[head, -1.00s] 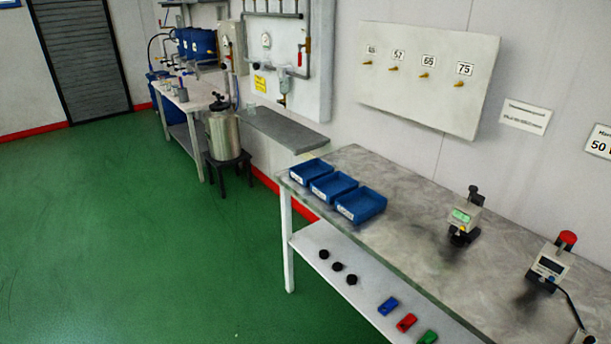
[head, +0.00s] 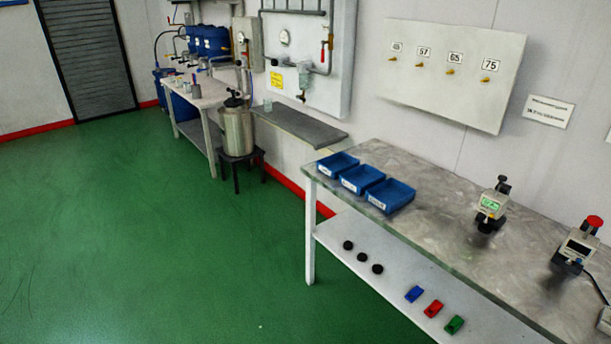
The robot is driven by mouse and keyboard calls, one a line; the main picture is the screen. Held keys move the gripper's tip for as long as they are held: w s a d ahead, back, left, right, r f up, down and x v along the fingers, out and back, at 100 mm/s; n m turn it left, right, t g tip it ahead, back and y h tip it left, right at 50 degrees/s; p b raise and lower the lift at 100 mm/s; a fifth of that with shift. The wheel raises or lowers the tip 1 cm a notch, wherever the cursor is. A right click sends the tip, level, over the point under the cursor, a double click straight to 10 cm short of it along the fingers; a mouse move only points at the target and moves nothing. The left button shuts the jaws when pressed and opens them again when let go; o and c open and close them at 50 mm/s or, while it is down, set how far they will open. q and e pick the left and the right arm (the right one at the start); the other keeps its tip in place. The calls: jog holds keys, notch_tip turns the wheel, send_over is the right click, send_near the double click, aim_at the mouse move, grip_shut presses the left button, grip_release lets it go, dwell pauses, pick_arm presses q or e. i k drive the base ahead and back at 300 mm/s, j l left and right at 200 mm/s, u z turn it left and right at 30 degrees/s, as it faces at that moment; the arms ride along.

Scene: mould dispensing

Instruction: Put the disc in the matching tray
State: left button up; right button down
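Three small black discs (head: 362,257) lie in a row on the lower shelf of the workbench. Three blue trays stand side by side on the bench top: a left tray (head: 326,171), a middle tray (head: 350,186) and a right tray (head: 378,203). Each has a white label on its front, too small to read. From this angle I see nothing inside the trays. Neither of my grippers is in view.
The workbench top (head: 440,212) carries a device with a green display (head: 491,205) and one with a red knob (head: 577,245). Blue, red and green blocks (head: 433,308) lie on its lower shelf (head: 400,275). A steel vessel (head: 236,130) stands farther back. The green floor (head: 150,240) is clear.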

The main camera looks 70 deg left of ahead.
aim_at(484, 228)
jog(key=k+j+u, duration=0.1)
jog(key=k+u, duration=0.15)
jog(key=k, duration=0.15)
jog(key=u, duration=1.7)
jog(key=i+l+z, duration=0.2)
jog(key=i, duration=0.25)
jog(key=i+z, duration=0.15)
jog(key=i, duration=0.3)
